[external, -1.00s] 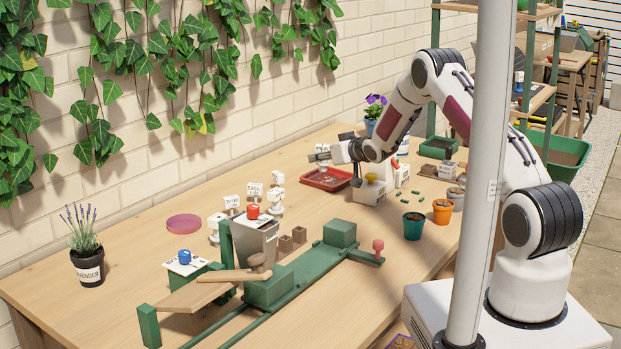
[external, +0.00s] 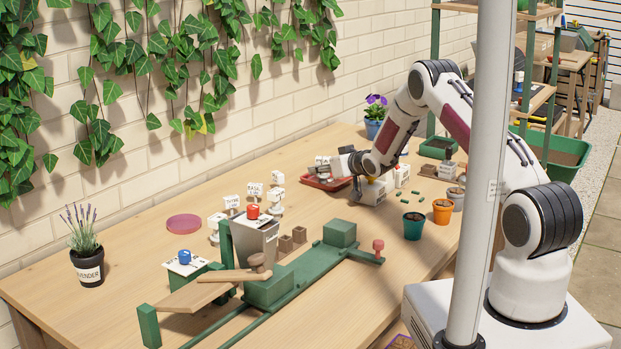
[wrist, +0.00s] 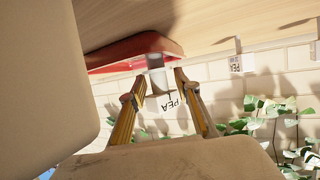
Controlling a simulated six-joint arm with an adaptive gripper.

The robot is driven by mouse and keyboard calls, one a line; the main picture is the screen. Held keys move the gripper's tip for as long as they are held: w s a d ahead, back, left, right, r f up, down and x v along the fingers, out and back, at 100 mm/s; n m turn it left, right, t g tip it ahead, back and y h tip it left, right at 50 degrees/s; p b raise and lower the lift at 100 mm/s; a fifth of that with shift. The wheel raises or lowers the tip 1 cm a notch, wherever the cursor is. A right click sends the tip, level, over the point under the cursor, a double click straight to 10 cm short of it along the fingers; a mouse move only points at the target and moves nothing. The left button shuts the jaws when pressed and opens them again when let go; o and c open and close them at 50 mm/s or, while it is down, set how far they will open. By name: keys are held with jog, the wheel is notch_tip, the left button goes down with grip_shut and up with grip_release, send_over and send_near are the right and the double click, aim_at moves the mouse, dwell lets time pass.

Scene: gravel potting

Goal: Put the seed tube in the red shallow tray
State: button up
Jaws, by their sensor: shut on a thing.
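The red shallow tray (external: 312,182) is on the far part of the table, near the wall. My gripper (external: 323,161) is low at this tray, and its arm hides part of the tray. In the wrist view my gripper (wrist: 159,80) is shut on the seed tube (wrist: 156,83), a pale grey and white cylinder between the fingertips. A "PEA" label shows beside the tube. The tray's red wall (wrist: 128,47) is right behind the tube in that view. I cannot tell whether the tube touches the tray.
White labelled holders (external: 254,190), a pink dish (external: 184,222) and a green bench fixture (external: 270,288) are nearer. A teal pot (external: 413,226) and an orange pot (external: 443,211) stand at right.

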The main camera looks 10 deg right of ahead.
jog(key=shift+f, duration=0.15)
jog(key=o, duration=1.2)
jog(key=shift+r, duration=0.2)
jog(key=shift+v, duration=6)
jog(key=shift+r, duration=0.1)
